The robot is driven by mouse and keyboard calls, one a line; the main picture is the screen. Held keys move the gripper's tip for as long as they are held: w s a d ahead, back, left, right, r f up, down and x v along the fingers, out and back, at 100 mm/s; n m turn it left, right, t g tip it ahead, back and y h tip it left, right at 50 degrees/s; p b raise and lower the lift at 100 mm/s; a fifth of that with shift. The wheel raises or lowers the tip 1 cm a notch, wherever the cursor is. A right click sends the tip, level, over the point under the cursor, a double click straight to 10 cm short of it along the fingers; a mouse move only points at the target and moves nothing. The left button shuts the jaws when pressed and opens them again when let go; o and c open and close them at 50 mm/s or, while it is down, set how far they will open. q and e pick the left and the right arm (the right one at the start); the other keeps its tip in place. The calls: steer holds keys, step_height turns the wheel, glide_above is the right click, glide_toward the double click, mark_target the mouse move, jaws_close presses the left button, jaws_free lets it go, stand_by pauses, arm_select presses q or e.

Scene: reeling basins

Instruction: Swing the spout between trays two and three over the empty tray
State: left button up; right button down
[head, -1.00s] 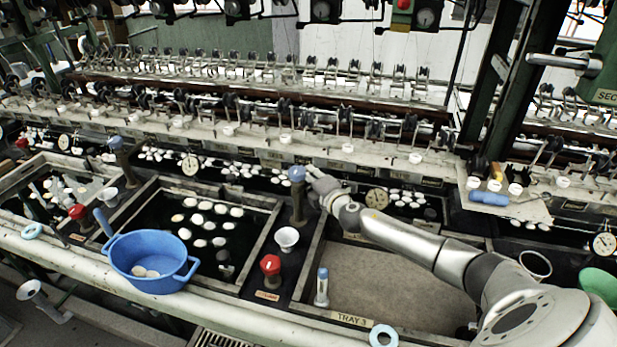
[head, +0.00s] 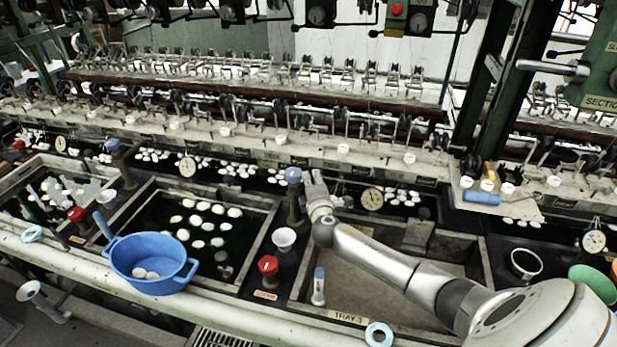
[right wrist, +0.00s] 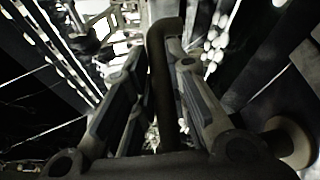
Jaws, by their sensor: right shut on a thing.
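The spout between trays two and three has a blue knob (head: 293,175) on a dark upright post. My right gripper (head: 313,184) is beside this post, on its right. In the right wrist view, the two fingers stand either side of the spout's dark bent pipe (right wrist: 160,85), shut on it. The pipe's outlet is hidden in the head view. Tray three (head: 345,275), labelled TRAY 3, is empty with a bare grey-brown floor, and my right arm crosses above it. Tray two (head: 262,243) holds dark water and several white cocoons. My left gripper is not in view.
A blue basin (head: 150,268) sits on the front ledge by tray two. A dial (head: 372,199) is behind tray three.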

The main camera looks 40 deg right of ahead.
steer(key=shift+s+f+m+g+h, duration=0.1)
steer(key=shift+s+m+g+h, duration=0.55)
steer(key=shift+m+h, duration=0.35)
steer(key=c, duration=1.4)
jaws_free()
steer(key=shift+d, duration=0.1)
steer(key=v, duration=1.2)
steer(key=shift+w, duration=0.1)
